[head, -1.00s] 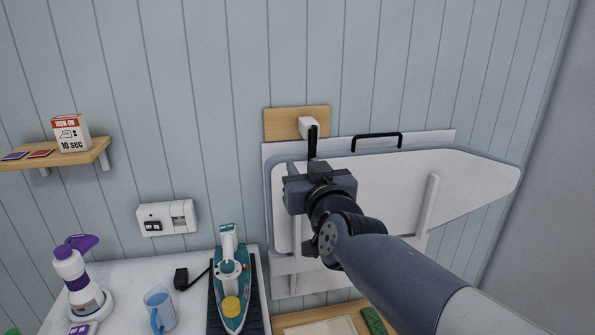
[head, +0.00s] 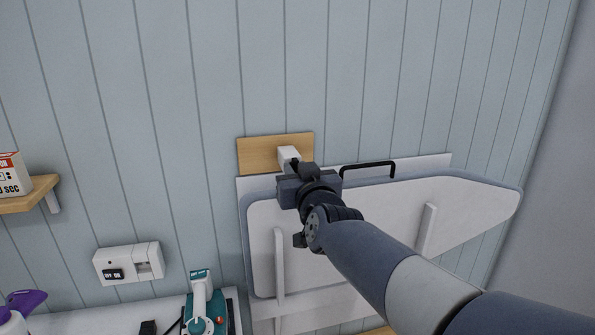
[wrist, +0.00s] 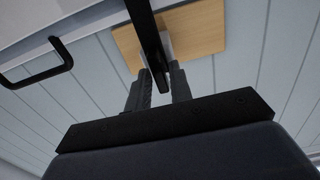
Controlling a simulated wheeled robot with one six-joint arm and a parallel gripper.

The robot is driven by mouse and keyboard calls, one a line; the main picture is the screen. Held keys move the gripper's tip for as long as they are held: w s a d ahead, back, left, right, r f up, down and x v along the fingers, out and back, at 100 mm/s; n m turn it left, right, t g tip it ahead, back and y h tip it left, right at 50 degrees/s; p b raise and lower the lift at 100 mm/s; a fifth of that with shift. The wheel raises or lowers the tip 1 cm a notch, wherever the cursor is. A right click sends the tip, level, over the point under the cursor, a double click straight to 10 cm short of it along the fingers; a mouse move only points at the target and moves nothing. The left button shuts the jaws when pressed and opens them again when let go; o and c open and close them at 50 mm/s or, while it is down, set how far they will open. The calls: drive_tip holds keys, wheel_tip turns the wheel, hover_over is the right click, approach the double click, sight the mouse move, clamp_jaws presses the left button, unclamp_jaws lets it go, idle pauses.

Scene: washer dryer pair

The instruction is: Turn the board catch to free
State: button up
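The board catch is on a wooden plate (head: 262,155) on the wall above the ironing board (head: 375,215). It has a white block (head: 287,155) and, in the wrist view, a dark bar (wrist: 150,35) in front of the plate. My gripper (head: 296,166) is at the catch. In the wrist view, my gripper's two fingers (wrist: 160,85) stand on either side of the bar's end, very close to it. I cannot tell whether they press on it. In the head view my gripper hides the bar and fingertips.
A black handle (head: 368,168) is on the board's top edge, right of my gripper, and also shows in the wrist view (wrist: 38,65). A teal iron (head: 203,305), a wall box (head: 128,263) and a shelf (head: 28,195) are at left. The wall above is clear.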

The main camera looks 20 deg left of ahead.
clamp_jaws()
